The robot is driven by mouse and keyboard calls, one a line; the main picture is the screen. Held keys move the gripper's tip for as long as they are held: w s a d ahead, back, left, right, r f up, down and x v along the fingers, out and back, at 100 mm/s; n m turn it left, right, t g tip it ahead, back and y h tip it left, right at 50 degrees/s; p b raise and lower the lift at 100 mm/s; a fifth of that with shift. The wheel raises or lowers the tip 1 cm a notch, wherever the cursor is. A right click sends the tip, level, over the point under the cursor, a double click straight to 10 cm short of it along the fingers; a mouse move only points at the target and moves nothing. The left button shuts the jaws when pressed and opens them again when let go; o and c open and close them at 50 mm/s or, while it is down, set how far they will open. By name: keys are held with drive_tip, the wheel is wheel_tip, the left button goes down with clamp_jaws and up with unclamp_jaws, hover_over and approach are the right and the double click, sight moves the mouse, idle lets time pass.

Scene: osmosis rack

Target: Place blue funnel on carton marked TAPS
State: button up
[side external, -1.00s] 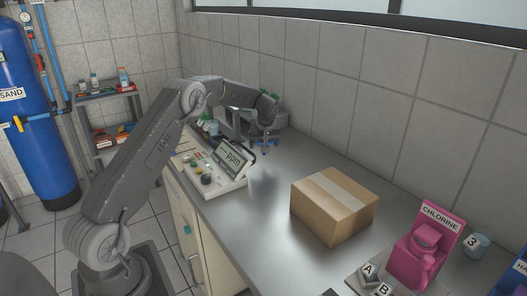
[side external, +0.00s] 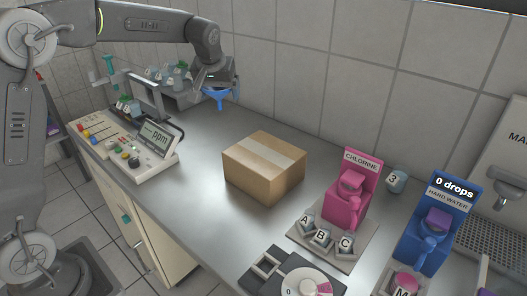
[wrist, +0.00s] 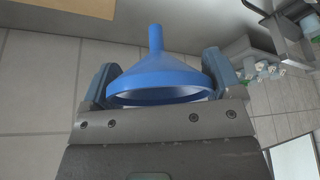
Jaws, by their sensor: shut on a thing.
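My gripper (side external: 219,87) is shut on the blue funnel (side external: 221,96) and holds it in the air, spout down, over the back of the bench. In the wrist view the funnel (wrist: 160,72) sits between the two fingers of my gripper (wrist: 162,82), its wide rim towards the palm. A closed brown carton (side external: 262,172) with a pale tape strip stands on the bench, in front of and to the right of the funnel. No TAPS lettering shows on its visible faces. A tan corner of the carton (wrist: 65,7) shows at the wrist view's top left.
A ppm meter panel (side external: 125,158) and a rack with small bottles (side external: 165,80) stand left. Right of the carton are the pink CHLORINE dispenser (side external: 349,193), lettered blocks (side external: 321,238) and the blue HARD WATER dispenser (side external: 428,235). The bench around the carton (side external: 205,210) is clear.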

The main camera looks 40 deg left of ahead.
drive_tip(key=shift+s+d+r+m, duration=0.1)
drive_tip(key=shift+s+d+m, duration=0.05)
drive_tip(key=shift+d, duration=0.4)
drive_tip(key=shift+s+d+r+m, duration=0.1)
drive_tip(key=shift+s+d+m, duration=0.05)
drive_tip(key=shift+d, duration=0.4)
approach(266, 146)
drive_tip(key=shift+w+a+r, duration=0.1)
drive_tip(key=shift+w+a, duration=0.3)
drive_tip(key=shift+w, duration=0.1)
drive_tip(key=shift+f, duration=2)
drive_tip(key=shift+f, duration=0.15)
drive_tip(key=o, duration=0.7)
